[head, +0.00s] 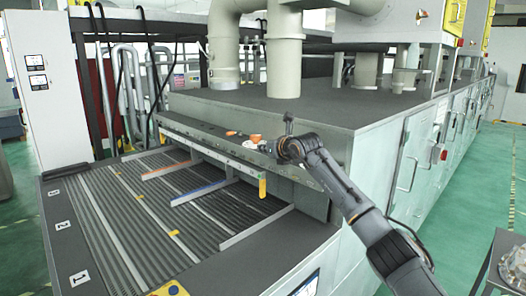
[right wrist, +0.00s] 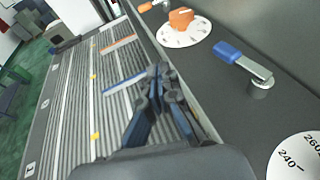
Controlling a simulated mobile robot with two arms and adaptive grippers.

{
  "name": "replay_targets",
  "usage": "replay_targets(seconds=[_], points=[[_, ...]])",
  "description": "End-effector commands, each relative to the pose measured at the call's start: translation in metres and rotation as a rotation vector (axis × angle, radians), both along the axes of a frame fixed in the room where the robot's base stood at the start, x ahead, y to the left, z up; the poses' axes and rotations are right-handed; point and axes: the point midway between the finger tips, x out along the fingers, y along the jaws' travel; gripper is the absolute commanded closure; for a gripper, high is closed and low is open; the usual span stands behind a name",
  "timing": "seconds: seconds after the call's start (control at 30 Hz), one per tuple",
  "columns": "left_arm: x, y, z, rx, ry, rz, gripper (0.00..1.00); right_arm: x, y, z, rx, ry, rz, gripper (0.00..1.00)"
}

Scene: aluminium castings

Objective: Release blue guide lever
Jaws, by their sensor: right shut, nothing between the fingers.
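The blue guide lever (right wrist: 228,53) shows in the right wrist view, right of my fingers, as a blue handle on a flat metal arm. The arm sits on a round metal pivot on the dark ledge. My right gripper (right wrist: 163,76) is shut and empty, apart from the lever, with its fingers over the edge of the slatted bed. In the head view my right gripper (head: 268,147) is over the ledge, and I cannot make out the blue lever there. A blue guide bar (head: 205,192) lies across the slatted bed. My left gripper is in neither view.
An orange knob (right wrist: 181,18) stands on a white dial, with an orange lever (right wrist: 147,6) beyond it. Another numbered dial (right wrist: 298,158) is at lower right. The machine housing (head: 330,112) rises behind the ledge. Orange (head: 165,170) and pale (head: 255,228) guide bars cross the bed.

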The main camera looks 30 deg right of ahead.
Motion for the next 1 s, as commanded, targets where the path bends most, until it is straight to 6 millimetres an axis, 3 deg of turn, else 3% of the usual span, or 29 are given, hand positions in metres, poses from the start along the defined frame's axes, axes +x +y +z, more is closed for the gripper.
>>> replay_targets(seconds=[0.2,0.47,0.6,0.8,1.0], points=[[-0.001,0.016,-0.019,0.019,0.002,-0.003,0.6,-0.011,0.028,0.006,-0.002,-0.004,0.004,1.0],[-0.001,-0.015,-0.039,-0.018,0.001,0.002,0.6,-0.026,0.066,0.019,-0.002,-0.005,0.004,1.0],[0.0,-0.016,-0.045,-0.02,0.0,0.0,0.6,-0.032,0.081,0.025,-0.001,-0.002,0.003,1.0],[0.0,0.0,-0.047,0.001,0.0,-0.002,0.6,-0.036,0.088,0.029,-0.001,-0.001,0.0,1.0],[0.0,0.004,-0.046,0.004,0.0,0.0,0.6,-0.036,0.088,0.03,0.0,0.0,0.0,1.0]])
